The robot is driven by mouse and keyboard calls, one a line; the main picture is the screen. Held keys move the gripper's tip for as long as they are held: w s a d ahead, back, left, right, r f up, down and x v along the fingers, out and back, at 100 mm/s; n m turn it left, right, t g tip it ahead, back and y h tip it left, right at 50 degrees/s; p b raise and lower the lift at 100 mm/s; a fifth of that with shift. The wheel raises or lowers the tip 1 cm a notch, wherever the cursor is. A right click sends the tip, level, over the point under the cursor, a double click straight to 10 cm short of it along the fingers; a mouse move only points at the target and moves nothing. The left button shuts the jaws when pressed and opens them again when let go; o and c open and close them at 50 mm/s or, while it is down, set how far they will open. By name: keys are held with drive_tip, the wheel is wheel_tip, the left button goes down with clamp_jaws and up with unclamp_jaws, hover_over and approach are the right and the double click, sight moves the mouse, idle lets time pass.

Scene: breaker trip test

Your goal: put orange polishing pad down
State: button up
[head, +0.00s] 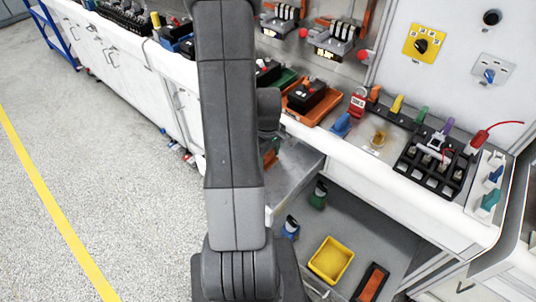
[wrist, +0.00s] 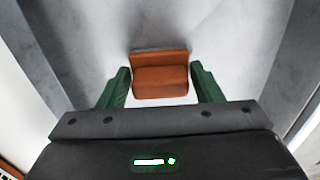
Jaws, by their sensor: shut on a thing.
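The orange polishing pad (wrist: 161,80) is a brown-orange block with a greyish far edge in the wrist view. It sits between the green fingers of my gripper (wrist: 161,74), which is shut on it. In the head view my arm hides most of the gripper. Only a bit of orange and green shows just right of the arm (head: 270,153), by the open grey drawer (head: 298,172). In the wrist view a bare grey surface with raised sides lies beneath the pad. I cannot tell whether the pad touches it.
A yellow bin (head: 331,260), an orange-and-black item (head: 371,283) and small bottles (head: 319,194) stand on the lower shelf. The white counter (head: 345,150) above carries an orange tray (head: 312,107), coloured clips and a black terminal block (head: 433,165). The floor at left is clear.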

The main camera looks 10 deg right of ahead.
drive_tip(key=shift+f, duration=0.15)
drive_tip(key=o, duration=1)
wheel_tip(320, 180, up, 12)
drive_tip(key=shift+r, duration=0.15)
